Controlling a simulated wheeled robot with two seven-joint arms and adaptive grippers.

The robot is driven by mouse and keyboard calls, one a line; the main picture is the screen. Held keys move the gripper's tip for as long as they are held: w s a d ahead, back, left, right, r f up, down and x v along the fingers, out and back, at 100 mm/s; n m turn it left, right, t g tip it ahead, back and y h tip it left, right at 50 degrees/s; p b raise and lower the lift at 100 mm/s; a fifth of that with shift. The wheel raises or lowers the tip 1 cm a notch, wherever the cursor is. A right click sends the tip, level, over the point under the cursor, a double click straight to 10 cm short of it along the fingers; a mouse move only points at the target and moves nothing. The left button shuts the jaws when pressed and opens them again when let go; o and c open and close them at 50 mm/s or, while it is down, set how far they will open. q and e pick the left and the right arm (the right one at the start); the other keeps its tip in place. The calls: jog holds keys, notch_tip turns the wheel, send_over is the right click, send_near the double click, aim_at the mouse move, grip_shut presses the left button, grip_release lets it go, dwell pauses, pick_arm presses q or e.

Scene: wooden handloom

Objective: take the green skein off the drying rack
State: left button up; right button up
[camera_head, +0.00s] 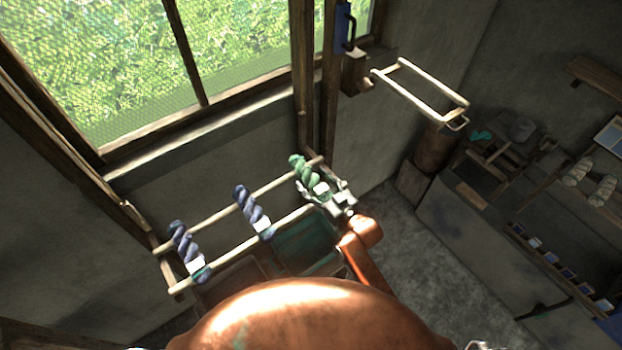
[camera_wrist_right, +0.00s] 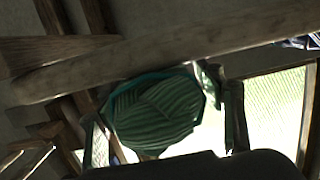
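The green skein (camera_head: 302,172) hangs over the drying rack (camera_head: 219,244) at its right end. My right gripper (camera_head: 326,190) is at the skein's lower part, with its fingers apart. In the right wrist view the green skein (camera_wrist_right: 155,110) sits between the two fingers of my right gripper (camera_wrist_right: 165,112), one on each side. Whether both pads touch it is unclear. A wooden rail crosses just beyond the skein there. The gripper hides part of the skein in the head view. I cannot make out my left gripper.
Two blue-violet skeins, one in the middle (camera_head: 250,210) and one at the left (camera_head: 185,248), hang on the same rack. A window (camera_head: 120,70) is behind. An empty pale rack (camera_head: 425,92) juts from the wall. A workbench (camera_head: 460,240) stands right; grey floor lies between.

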jog(key=c, duration=1.3)
jog(key=shift+o, duration=0.2)
